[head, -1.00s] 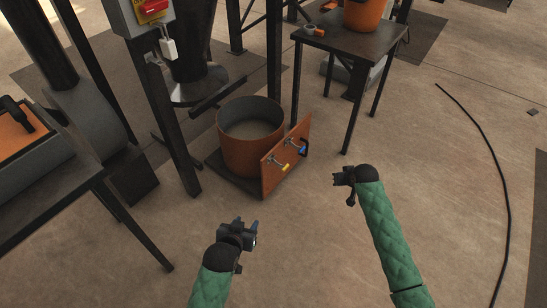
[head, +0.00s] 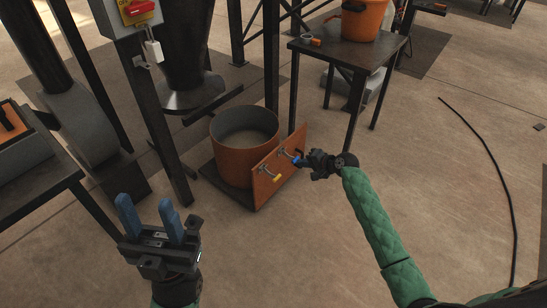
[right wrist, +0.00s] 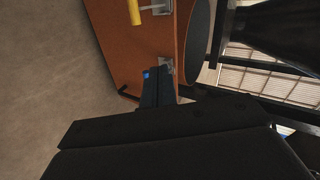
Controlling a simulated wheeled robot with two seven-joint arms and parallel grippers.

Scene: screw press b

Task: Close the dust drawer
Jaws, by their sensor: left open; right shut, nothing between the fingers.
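The dust drawer is pulled out on the floor: a dark base tray (head: 228,186) carries a round orange bin (head: 231,163). Its upright orange front panel (head: 267,182) has a yellow-tipped clamp (head: 275,177) and a blue-tipped clamp (head: 292,158). The panel also fills the upper middle of the right wrist view (right wrist: 125,55). My right gripper (head: 305,158) is shut and empty at the panel's right end, by the blue-tipped clamp; I cannot tell whether it touches. My left gripper (head: 147,212) is open and empty, left of and nearer than the drawer.
A dark post (head: 160,110) with a switch box stands left of the bin, beside a grey cone (head: 190,92). A table (head: 350,52) with an orange bucket (head: 363,18) stands behind right. A dark bench (head: 45,165) is at left. Floor in front is clear.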

